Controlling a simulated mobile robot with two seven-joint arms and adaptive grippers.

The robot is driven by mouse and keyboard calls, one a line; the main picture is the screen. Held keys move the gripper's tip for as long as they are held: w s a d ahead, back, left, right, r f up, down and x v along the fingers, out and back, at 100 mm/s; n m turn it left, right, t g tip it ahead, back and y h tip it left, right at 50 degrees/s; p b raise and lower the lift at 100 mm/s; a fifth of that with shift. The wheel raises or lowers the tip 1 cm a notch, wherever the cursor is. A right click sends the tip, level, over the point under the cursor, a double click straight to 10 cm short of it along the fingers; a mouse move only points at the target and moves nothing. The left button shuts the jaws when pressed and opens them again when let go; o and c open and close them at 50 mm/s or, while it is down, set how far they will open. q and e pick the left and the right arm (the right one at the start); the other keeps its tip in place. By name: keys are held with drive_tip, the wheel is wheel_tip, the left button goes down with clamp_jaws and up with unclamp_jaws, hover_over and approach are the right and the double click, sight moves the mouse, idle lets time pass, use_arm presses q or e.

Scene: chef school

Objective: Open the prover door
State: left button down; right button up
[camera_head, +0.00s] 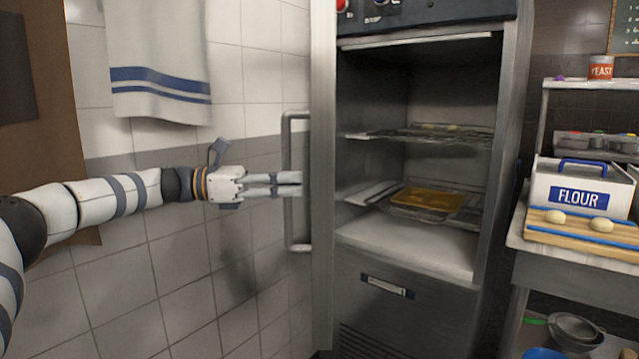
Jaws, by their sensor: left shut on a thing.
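The prover (405,260) is a tall steel cabinet in the middle of the head view. Its door (323,180) stands swung open to the left and shows nearly edge-on. A long upright bar handle (289,228) sits on the door's left side. My left gripper (296,184) reaches in from the left at mid-height of the handle, with its fingers shut on the handle. The fingertips partly overlap the bar. Inside the prover are wire racks (425,133) and a yellow-orange tray (427,201). My right gripper is not in view.
A tiled wall (190,275) with a hanging striped towel (160,60) is behind my left arm. To the right, a bench holds a flour box (580,187), a board (580,232) with dough balls, and bowls (577,331) below. The space before the prover opening looks clear.

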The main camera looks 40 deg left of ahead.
use_arm(q)
drive_tip(key=shift+s+a+f, duration=0.1)
drive_tip(key=shift+s+a, duration=0.2)
drive_tip(key=shift+a, duration=0.35)
drive_tip(key=shift+s+a, duration=0.3)
drive_tip(key=shift+a, duration=0.35)
drive_tip(key=shift+s+a+f, duration=0.1)
drive_tip(key=shift+s+a, duration=0.2)
drive_tip(key=shift+a, duration=0.35)
drive_tip(key=c, duration=1.6)
unclamp_jaws()
drive_tip(key=shift+o, duration=0.2)
drive_tip(key=shift+r, duration=0.1)
